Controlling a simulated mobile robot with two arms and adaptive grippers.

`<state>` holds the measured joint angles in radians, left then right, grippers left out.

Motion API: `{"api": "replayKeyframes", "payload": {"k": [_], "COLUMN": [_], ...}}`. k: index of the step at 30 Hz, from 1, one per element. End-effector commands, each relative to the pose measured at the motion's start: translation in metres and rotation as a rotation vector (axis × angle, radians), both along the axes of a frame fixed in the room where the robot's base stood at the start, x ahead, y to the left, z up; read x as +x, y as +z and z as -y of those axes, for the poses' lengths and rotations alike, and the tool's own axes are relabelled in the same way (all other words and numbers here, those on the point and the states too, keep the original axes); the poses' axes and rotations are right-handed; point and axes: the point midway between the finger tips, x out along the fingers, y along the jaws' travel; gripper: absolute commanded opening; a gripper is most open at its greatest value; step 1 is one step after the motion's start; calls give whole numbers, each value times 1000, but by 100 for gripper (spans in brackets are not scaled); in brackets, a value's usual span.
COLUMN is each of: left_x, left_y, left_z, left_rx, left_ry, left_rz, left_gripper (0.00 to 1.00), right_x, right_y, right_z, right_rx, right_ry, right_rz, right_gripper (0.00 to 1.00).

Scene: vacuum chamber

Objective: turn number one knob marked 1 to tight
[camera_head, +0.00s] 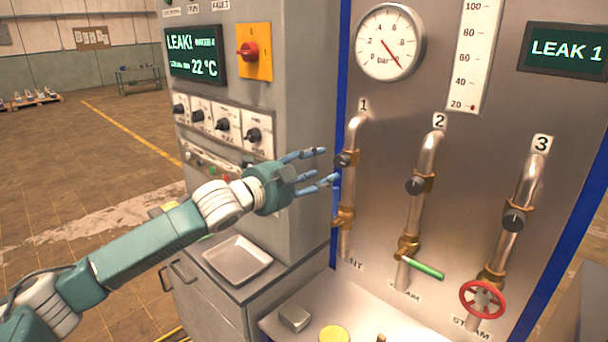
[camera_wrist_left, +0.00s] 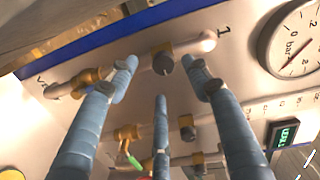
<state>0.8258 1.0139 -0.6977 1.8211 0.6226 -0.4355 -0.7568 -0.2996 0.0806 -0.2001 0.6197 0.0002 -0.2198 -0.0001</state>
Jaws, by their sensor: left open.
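Pipe 1 (camera_head: 355,190) runs down the grey panel under the label 1, with a dark round knob (camera_head: 347,159) on its upper part and a brass fitting below. The knob also shows in the left wrist view (camera_wrist_left: 163,64), beyond the spread fingers. My left gripper (camera_head: 324,168) is open and empty, just left of the knob, with its fingers pointing at pipe 1. I see no contact with the knob. A display (camera_head: 565,50) reads LEAK 1. My right gripper is out of view.
Pipe 2 (camera_head: 427,160), with a green-handled valve (camera_head: 427,268), and pipe 3 (camera_head: 527,185), with a red handwheel (camera_head: 482,300), stand to the right. The control cabinet (camera_head: 308,90) is close behind my left gripper. A metal tray (camera_head: 238,257) lies below.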

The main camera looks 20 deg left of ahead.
Motion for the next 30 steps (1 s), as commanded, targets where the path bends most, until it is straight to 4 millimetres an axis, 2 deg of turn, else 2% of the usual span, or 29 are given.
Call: {"api": "replayKeyframes", "payload": {"k": [3,9,26,28,30], "left_x": [-23,-46,-51,-52,-54], "left_y": [0,2,3,-2,-17], "left_z": [-10,-18,-20,-17,-8], "left_rx": [3,1,-1,-6,-22], "left_ry": [2,1,1,-1,-4], "left_rz": [-3,-3,-2,-11,-41], "left_gripper": [49,49,49,49,49], "right_x": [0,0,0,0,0], "right_y": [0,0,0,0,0], "right_z": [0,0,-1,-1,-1], "right_rx": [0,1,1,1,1], "right_ry": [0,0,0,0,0], "right_rz": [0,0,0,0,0], "right_gripper": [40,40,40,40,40]}}
